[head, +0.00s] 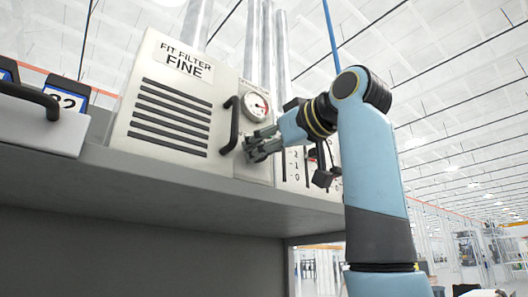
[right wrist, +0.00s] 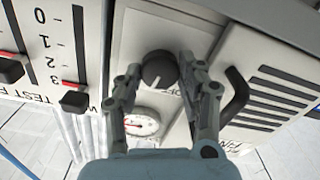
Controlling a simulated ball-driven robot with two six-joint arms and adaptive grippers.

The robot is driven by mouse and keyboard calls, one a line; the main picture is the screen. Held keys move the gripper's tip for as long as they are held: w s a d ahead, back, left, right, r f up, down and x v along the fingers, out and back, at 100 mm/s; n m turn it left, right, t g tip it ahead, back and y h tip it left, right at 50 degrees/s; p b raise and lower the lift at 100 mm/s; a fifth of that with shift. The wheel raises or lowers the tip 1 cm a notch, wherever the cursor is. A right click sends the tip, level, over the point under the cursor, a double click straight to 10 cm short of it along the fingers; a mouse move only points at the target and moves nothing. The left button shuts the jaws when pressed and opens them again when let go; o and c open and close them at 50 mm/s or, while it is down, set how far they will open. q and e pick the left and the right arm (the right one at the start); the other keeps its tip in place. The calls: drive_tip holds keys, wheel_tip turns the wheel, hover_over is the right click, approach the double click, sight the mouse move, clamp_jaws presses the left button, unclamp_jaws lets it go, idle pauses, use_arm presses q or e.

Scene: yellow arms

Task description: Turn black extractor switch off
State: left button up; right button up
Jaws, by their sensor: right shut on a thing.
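The black extractor switch is a round black knob (right wrist: 160,70) on the pale front panel of the machine, beside the pressure gauge (right wrist: 141,123). In the right wrist view it sits between the two fingers of my right gripper (right wrist: 158,72), which is shut on it. A light pointer mark shows on the knob, and the lettering beside it is partly hidden by a finger. In the head view my right gripper (head: 262,143) is at the panel below the gauge (head: 256,105) and hides the knob. My left gripper is in neither view.
The louvred filter cover (head: 166,115) with a black handle (head: 229,125) is close to the left of my right gripper in the head view. Slider switches with red marks (right wrist: 75,98) show in the right wrist view. The grey shelf edge (head: 190,194) runs below.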

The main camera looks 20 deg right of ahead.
drive_tip(key=n+b, duration=0.4)
drive_tip(key=n, duration=0.7)
drive_tip(key=shift+f, duration=0.1)
idle(0.6)
drive_tip(key=o, duration=1.1)
drive_tip(key=shift+a, duration=0.1)
drive_tip(key=shift+o, duration=0.2)
drive_tip(key=v, duration=1.2)
